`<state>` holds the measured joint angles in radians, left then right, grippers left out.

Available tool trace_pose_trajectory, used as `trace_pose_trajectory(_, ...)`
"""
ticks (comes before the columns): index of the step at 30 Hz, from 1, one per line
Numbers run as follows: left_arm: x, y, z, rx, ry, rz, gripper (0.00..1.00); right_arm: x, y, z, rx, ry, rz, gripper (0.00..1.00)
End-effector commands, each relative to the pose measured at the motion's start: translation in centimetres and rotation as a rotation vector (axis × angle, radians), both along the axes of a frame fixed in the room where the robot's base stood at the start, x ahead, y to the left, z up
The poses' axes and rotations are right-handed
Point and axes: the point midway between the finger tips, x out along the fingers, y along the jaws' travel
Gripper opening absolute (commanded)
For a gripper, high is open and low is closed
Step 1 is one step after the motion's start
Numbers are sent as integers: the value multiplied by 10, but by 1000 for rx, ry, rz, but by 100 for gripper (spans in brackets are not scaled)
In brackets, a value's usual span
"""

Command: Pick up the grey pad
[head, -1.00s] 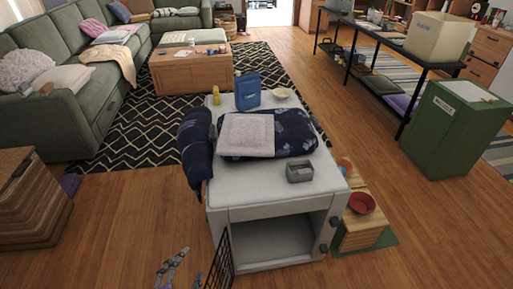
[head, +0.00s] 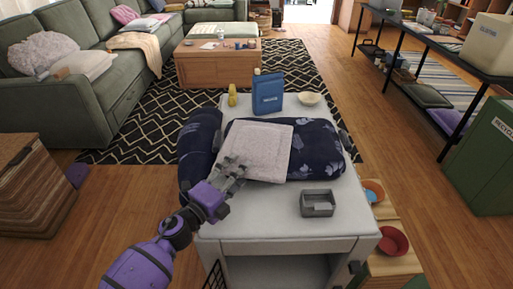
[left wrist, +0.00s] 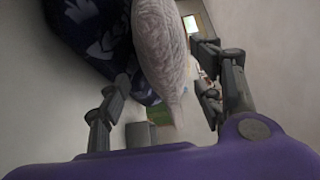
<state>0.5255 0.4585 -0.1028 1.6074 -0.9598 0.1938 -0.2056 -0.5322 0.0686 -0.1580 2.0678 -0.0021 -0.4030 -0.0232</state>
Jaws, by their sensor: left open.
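The grey pad (head: 264,146) is a pale, slightly pinkish-grey square. It lies on a dark blue patterned cushion (head: 322,146) on top of a white cabinet. My left gripper (head: 234,168) is open at the pad's near-left edge and hides part of that corner. In the left wrist view, the pad (left wrist: 162,50) stretches in between the two spread fingers of the left gripper (left wrist: 160,72), with a visible gap to the left finger. Whether the right finger touches the pad cannot be told. My right gripper is not in view.
The white cabinet top (head: 275,215) also bears a blue box (head: 268,94), a yellow item (head: 232,95), a cream bowl (head: 309,99) and a grey tray (head: 318,213). Another dark blue cushion (head: 199,140) hangs at its left edge. A red bowl (head: 392,240) sits lower right.

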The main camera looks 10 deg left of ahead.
Motion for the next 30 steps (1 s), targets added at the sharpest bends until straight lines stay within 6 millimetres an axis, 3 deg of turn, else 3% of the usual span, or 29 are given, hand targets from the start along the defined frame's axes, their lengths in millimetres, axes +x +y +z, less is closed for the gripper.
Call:
trace_pose_trajectory(5, 18, -9, 0, 1, 0, 0, 60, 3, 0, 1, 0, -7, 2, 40)
trace_pose_trajectory(12, 19, -9, -1, 0, 1, 0, 60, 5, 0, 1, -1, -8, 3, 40)
trace_pose_trajectory(21, 19, -9, -1, 0, 2, 0, 22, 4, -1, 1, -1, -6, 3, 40)
trace_pose_trajectory(30, 18, -9, -3, 0, 4, 0, 20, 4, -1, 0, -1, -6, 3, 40)
